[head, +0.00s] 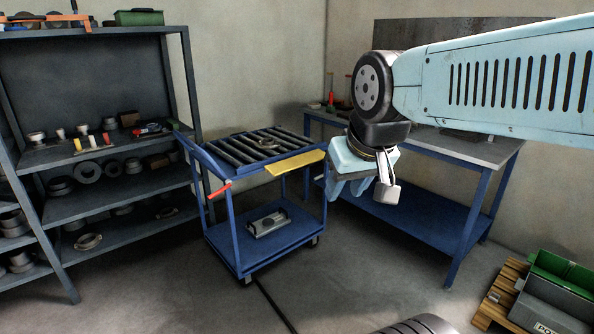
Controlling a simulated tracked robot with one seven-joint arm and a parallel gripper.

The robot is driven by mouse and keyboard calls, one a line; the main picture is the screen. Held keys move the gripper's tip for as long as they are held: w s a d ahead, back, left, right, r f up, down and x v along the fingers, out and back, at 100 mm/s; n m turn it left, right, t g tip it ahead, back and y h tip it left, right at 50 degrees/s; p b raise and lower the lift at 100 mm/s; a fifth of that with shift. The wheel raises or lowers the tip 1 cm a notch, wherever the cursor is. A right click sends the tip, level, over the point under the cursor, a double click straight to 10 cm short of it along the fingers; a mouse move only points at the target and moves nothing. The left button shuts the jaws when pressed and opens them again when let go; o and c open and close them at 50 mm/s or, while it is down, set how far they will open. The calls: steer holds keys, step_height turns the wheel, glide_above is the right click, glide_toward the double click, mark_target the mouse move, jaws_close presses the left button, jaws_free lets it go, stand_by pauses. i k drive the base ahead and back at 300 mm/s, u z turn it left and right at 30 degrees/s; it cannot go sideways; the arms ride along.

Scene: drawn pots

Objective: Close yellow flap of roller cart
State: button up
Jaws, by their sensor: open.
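The blue roller cart (233,229) stands left of the middle in the head view, with dark rollers on its top. The yellow flap (297,163) is at the cart's right front top edge and sticks outward, close to level with the rollers. My gripper (362,192) hangs from my light blue arm to the right of the flap, and a gap shows between them in the picture. It is open, and I see nothing in it. The depth between gripper and flap is hard to tell.
A red handle (220,190) is on the cart's left side. A blue workbench (470,222) stands behind my arm. Grey shelves (120,205) are at left. The floor before the cart is mostly clear.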

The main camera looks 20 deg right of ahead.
mark_target(290, 165)
steer(key=i, duration=0.9)
steer(key=u, duration=0.05)
